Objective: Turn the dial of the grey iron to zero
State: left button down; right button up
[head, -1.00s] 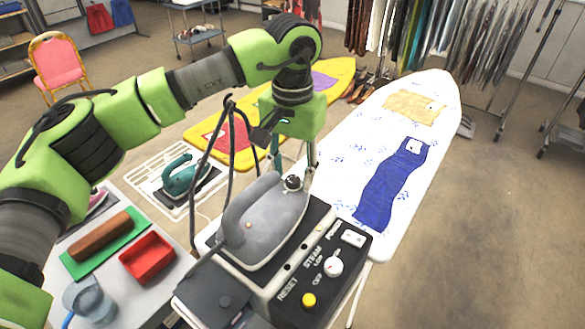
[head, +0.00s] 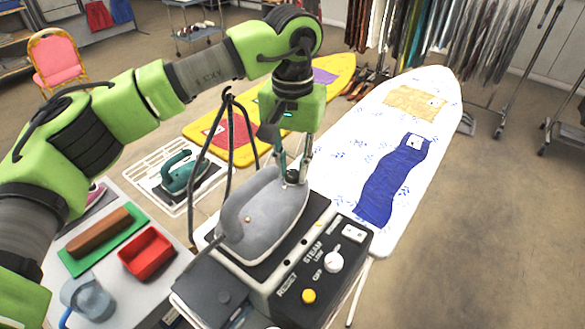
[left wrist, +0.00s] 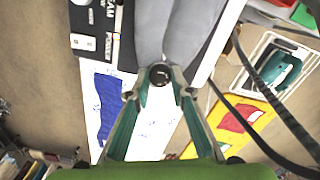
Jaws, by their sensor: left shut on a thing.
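The grey iron (head: 262,215) rests on its black steam station, its nose pointing away towards the upper right. Its dark round dial (head: 291,177) sits on top near the nose. My left gripper (head: 293,168) comes down from above with its fingers on either side of the dial. In the left wrist view, the dial (left wrist: 159,74) lies between the two fingertips (left wrist: 160,86), and the gripper is shut on it. The dial's markings and setting are too small to read. My right gripper is in neither view.
The station's panel (head: 318,262) has a white knob (head: 333,262), a yellow button (head: 309,296) and a switch (head: 353,233). A teal iron (head: 181,175) stands on a white rack at left. A white ironing board (head: 405,125) extends behind; cables hang beside the grey iron.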

pick_arm(q)
jog(key=n+b, duration=0.1)
jog(key=n, duration=0.1)
jog(key=shift+f+n+b, duration=0.1)
jog(key=shift+n+b, duration=0.2)
jog(key=n+b, duration=0.1)
jog(key=n, duration=0.3)
jog(key=shift+n+b, duration=0.3)
jog(key=shift+b, duration=0.05)
jog(key=n+b, duration=0.1)
jog(key=n, duration=0.3)
jog(key=n+b, duration=0.1)
jog(key=n, duration=0.4)
jog(key=n+b, duration=0.1)
jog(key=n, duration=0.3)
jog(key=shift+w+n, duration=0.1)
jog(key=shift+n, duration=0.2)
jog(key=n+b, duration=0.1)
jog(key=n, duration=0.3)
jog(key=n+b, duration=0.1)
jog(key=n, duration=0.4)
jog(key=shift+n, duration=0.4)
jog(key=shift+r+n+b, duration=0.2)
jog(key=shift+n+b, duration=0.45)
jog(key=shift+n, duration=1.25)
